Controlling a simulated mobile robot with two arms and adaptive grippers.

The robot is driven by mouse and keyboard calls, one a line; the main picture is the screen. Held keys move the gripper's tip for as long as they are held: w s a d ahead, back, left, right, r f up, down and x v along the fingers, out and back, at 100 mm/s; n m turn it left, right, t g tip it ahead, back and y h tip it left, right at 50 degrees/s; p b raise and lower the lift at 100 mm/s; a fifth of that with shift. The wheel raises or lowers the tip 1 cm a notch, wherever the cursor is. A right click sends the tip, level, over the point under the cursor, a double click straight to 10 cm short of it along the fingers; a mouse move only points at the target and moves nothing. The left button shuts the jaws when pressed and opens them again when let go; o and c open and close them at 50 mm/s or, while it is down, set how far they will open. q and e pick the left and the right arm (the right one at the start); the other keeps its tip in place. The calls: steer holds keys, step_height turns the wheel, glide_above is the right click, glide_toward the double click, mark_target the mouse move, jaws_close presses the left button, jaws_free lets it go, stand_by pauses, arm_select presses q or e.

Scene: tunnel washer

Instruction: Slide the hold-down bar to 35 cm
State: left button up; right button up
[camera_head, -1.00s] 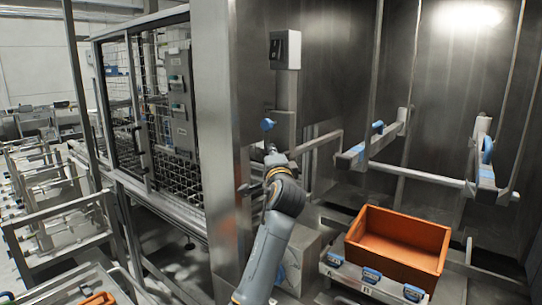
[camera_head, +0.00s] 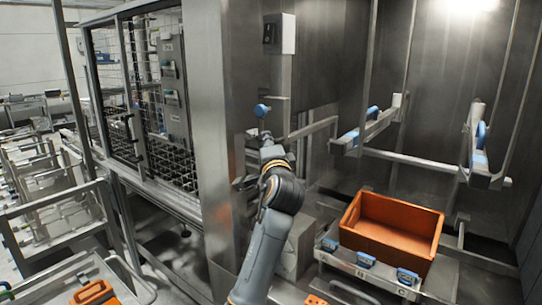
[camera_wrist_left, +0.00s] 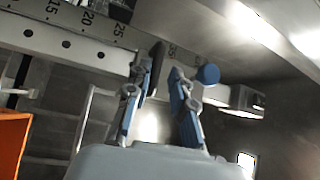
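My left gripper (camera_wrist_left: 166,74) is open in the left wrist view, with a narrow gap between its fingertips. Its fingers are in front of a pale rail (camera_wrist_left: 65,43) with round holes. A numbered scale (camera_wrist_left: 70,14) runs above the rail; 15, 20, 25 and 35 are readable, and the fingers cover the part between 25 and 35. A blue knob (camera_wrist_left: 208,74) is just right of the right fingertip; it also shows in the head view (camera_head: 262,110). I cannot tell which part is the hold-down bar or whether the fingers touch anything. My right gripper is out of view.
An orange crate (camera_head: 357,228) stands right of my arm on a ledge with blue clips (camera_head: 365,259). Metal arms with blue pads (camera_head: 480,160) hang in the steel bay. A steel post (camera_head: 207,130) and mesh cage (camera_head: 160,100) stand left of my arm.

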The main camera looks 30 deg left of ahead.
arm_select(q)
steer(key=v, duration=0.8)
steer(key=shift+d, duration=0.1)
